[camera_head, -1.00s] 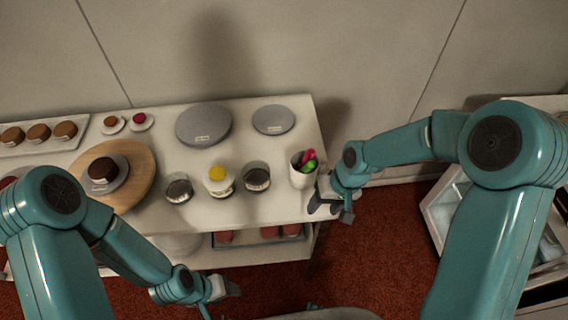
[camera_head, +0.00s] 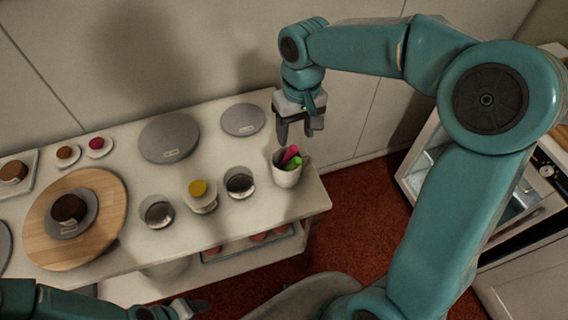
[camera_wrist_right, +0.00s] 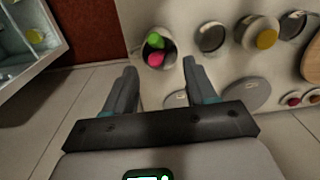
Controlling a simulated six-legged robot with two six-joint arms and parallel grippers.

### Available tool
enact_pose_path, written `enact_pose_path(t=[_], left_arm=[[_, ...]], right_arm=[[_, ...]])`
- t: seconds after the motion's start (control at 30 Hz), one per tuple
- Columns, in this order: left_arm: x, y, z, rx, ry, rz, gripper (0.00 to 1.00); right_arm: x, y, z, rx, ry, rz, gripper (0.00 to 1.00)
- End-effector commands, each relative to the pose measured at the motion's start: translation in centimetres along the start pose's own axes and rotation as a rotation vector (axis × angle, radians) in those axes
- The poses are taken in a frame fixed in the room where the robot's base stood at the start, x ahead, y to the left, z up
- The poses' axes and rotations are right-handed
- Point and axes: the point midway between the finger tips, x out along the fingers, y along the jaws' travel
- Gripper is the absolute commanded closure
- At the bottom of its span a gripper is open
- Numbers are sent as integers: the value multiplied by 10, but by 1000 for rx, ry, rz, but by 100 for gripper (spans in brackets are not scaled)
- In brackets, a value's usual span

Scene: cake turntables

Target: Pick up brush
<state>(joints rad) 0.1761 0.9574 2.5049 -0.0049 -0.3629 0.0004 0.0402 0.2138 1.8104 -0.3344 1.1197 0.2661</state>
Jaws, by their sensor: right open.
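The task's brush is probably among the pink and green tools, a pink one (camera_head: 290,153) and a green one (camera_head: 294,162), standing in a white cup (camera_head: 286,176) at the table's right end. Only their upper parts show; the rest is hidden in the cup. My right gripper (camera_head: 300,128) is open, empty and pointing down, above and behind the cup. In the right wrist view the pink tool (camera_wrist_right: 155,58) and the green tool (camera_wrist_right: 155,40) show just beyond the open fingers (camera_wrist_right: 160,69). My left gripper (camera_head: 190,308) is low at the bottom edge, partly cut off.
Left of the cup stand a dark-filled glass (camera_head: 239,182), a jar with a yellow top (camera_head: 199,195) and another glass (camera_head: 156,211). Grey discs (camera_head: 168,138) lie behind them. A round wooden board (camera_head: 105,215) holds a cake. A lower shelf sits under the table.

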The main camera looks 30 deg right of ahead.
Motion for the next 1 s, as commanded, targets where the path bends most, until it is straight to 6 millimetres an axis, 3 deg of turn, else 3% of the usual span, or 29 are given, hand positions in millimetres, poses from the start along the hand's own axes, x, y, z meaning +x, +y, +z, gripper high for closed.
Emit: enact_pose_path(t=[0.2,0.47,0.7,1.0], left_arm=[[-1,1,0,0,0,0,45],[-4,2,0,0,0,0,45],[-11,4,0,0,0,0,45],[-11,4,0,0,0,0,45]], right_arm=[[48,0,1,1,-4,0,44],[70,-1,0,-2,-4,0,44],[108,2,2,-5,-4,0,44],[116,2,1,-4,0,-2,44]])
